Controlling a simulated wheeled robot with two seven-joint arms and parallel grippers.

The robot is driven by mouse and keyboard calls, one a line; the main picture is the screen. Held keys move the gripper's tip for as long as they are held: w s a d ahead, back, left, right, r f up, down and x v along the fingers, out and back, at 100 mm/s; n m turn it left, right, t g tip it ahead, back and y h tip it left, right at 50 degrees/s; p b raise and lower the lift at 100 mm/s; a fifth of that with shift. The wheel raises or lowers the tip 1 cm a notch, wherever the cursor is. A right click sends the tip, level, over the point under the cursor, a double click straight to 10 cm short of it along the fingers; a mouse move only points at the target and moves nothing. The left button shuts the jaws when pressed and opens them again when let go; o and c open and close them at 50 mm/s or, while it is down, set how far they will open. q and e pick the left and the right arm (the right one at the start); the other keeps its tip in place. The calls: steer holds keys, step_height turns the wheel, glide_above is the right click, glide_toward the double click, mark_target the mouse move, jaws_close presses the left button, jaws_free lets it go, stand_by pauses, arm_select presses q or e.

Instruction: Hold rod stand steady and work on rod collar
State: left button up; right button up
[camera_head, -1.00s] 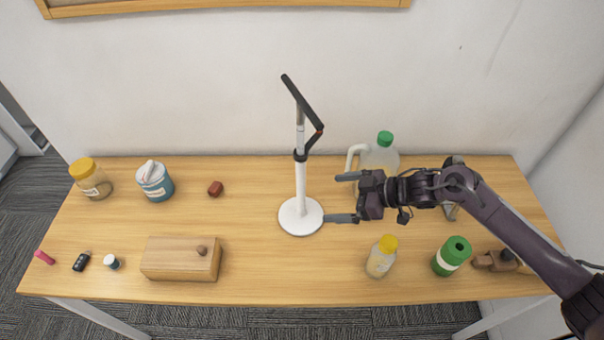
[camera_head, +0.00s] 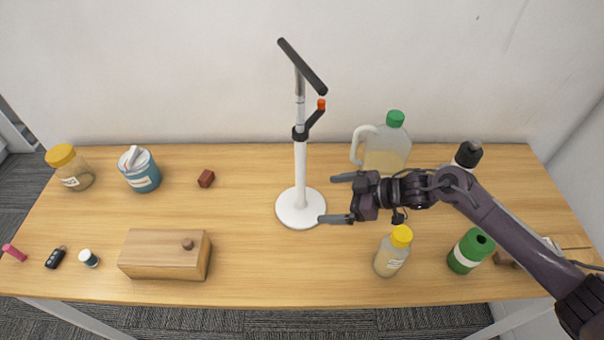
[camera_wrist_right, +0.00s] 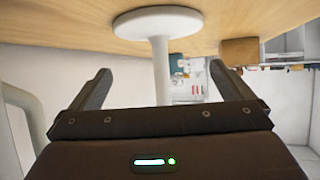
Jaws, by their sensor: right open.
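The rod stand (camera_head: 301,170) is upright on the table, with a white round base, a white pole and a black bar across its top. The rod collar (camera_head: 300,133) is a black ring on the pole with a lever ending in an orange tip. My right gripper (camera_head: 336,199) is open and empty, just right of the pole and low near the base, its fingers pointing left. In the right wrist view the pole (camera_wrist_right: 160,70) stands between and beyond the open fingers (camera_wrist_right: 130,90). My left gripper is not in view.
Behind my right gripper stands a jug with a green cap (camera_head: 385,150). In front are a yellow-capped bottle (camera_head: 392,254) and a green canister (camera_head: 469,251). A wooden box (camera_head: 165,256), a blue tub (camera_head: 141,172) and a jar (camera_head: 70,169) stand left.

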mark_target(305, 206)
steer(key=b+x, duration=0.4)
steer(key=x, duration=0.3)
steer(key=shift+w+a+f, duration=0.1)
steer(key=shift+a, duration=0.05)
steer(key=shift+w+a+f, duration=0.15)
steer(key=shift+a+f, duration=0.1)
steer(key=shift+a, duration=0.3)
